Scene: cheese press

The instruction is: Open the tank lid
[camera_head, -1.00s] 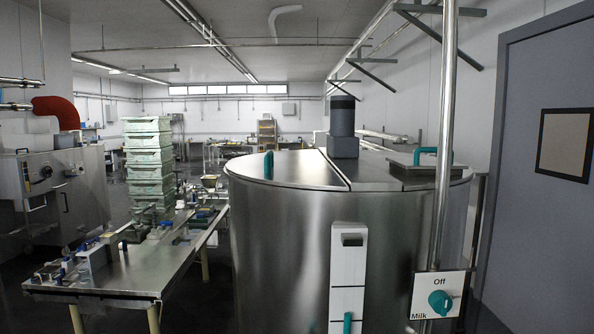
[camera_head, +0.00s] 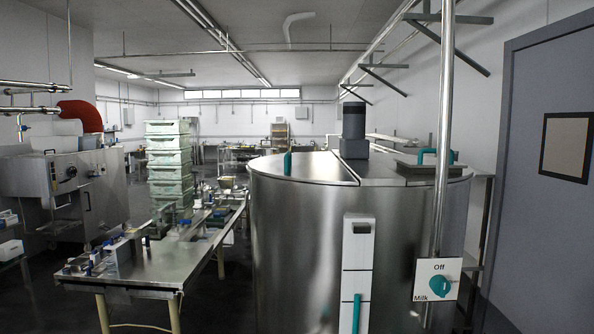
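A large round steel tank (camera_head: 300,235) stands right of the middle in the head view. Its lid (camera_head: 305,167) is a flat steel plate on the left part of the top and lies closed. A teal handle (camera_head: 287,163) stands up at the lid's left side. A second teal handle (camera_head: 437,155) sits on a small hatch at the right of the top. A grey motor housing (camera_head: 354,130) stands on the fixed bar between them. My gripper is not in view.
A white panel with a teal handle (camera_head: 357,312) is on the tank's front. A pipe (camera_head: 443,130) with a Milk switch box (camera_head: 437,280) stands front right. A steel table (camera_head: 150,272) with small items and stacked green crates (camera_head: 168,165) are left. Dark floor shows between table and tank.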

